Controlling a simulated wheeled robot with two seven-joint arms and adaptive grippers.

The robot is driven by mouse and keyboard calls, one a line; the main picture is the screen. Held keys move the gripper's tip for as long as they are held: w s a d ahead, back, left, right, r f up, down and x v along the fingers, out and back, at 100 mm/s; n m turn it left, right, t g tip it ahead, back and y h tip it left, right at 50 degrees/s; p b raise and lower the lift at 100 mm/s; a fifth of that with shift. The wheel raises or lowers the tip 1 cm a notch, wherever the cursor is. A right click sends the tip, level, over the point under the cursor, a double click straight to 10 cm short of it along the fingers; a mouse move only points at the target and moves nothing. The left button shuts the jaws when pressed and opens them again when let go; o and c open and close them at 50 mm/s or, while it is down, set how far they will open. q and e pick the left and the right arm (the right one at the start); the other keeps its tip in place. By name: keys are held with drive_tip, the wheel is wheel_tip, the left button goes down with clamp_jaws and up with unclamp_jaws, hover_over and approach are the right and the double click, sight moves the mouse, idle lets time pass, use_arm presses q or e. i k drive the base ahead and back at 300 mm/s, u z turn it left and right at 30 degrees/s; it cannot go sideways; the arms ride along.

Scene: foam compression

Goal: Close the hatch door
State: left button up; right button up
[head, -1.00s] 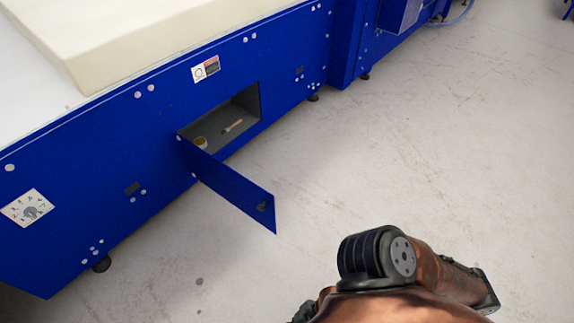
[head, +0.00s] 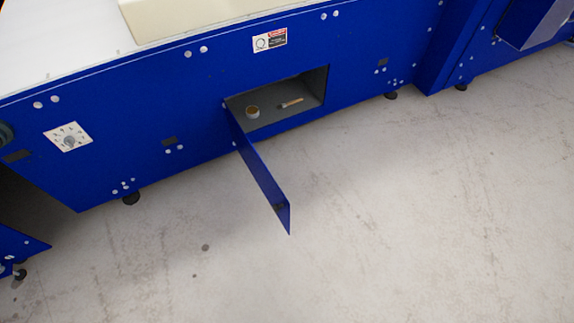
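The blue hatch door (head: 262,177) stands wide open in the head view. It is hinged at the left edge of a rectangular opening in the blue machine side and sticks out over the floor. A small dark latch (head: 280,207) sits near its free end. The grey hatch compartment (head: 300,92) is open, and inside it lie a small round container (head: 252,112) and a brush-like tool (head: 291,104). Neither of my grippers is in view.
The blue machine (head: 100,117) runs across the back, with a pale foam block (head: 190,14) on its white top. A dial plate (head: 68,137) is left of the hatch. Machine feet (head: 131,198) stand on the floor. The concrete floor (head: 400,220) in front is clear.

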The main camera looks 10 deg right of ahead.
sight(268, 185)
drive_tip(key=z, duration=1.75)
drive_tip(key=k, duration=1.05)
drive_tip(key=u, duration=1.65)
drive_tip(key=i, duration=0.5)
drive_tip(key=z, duration=0.1)
